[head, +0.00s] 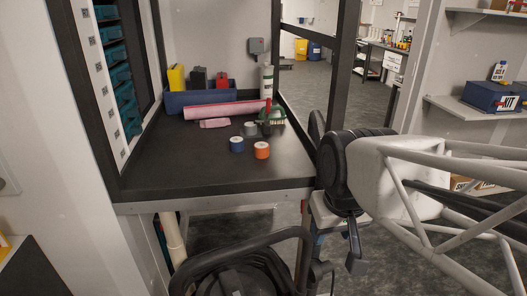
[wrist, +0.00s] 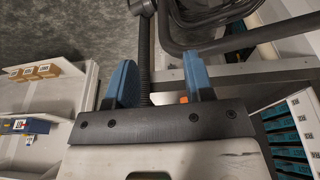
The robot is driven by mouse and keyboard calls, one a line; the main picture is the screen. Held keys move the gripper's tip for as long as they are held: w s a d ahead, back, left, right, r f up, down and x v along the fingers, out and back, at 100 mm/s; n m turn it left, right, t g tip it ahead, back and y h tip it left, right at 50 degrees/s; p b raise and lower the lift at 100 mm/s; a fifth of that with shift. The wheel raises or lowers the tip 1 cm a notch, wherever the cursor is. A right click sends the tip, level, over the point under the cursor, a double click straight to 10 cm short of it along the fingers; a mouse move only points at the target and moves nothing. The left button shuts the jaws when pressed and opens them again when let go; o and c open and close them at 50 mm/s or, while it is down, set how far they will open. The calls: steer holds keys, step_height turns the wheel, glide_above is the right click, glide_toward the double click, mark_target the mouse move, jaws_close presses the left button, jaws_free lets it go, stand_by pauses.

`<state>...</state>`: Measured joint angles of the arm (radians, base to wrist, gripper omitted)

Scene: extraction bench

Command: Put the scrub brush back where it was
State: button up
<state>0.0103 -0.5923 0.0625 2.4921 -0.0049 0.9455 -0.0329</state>
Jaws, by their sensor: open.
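What looks like the scrub brush (head: 273,116), green with pale bristles, lies on the dark bench top at the back right in the head view. A dark and red upright item stands in front of it and partly hides it. My gripper shows in the wrist view (wrist: 158,75) with two blue fingers spread wide and nothing between them. In the head view, my arm is to the right of the bench, with the gripper low beside its front right corner, apart from the brush. The brush is not seen in the wrist view.
On the bench (head: 170,168) are a blue bin (head: 200,99) with several containers, a pink roll (head: 222,110), a pink cloth (head: 214,123), a white bottle (head: 266,80), and blue (head: 237,145), orange (head: 262,150) and grey tape rolls. A dark post borders its right side. The front left is clear.

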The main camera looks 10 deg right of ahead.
steer(key=shift+s+f, duration=0.4)
steer(key=shift+s, duration=0.2)
steer(key=shift+s+f, duration=0.4)
steer(key=shift+s, duration=0.2)
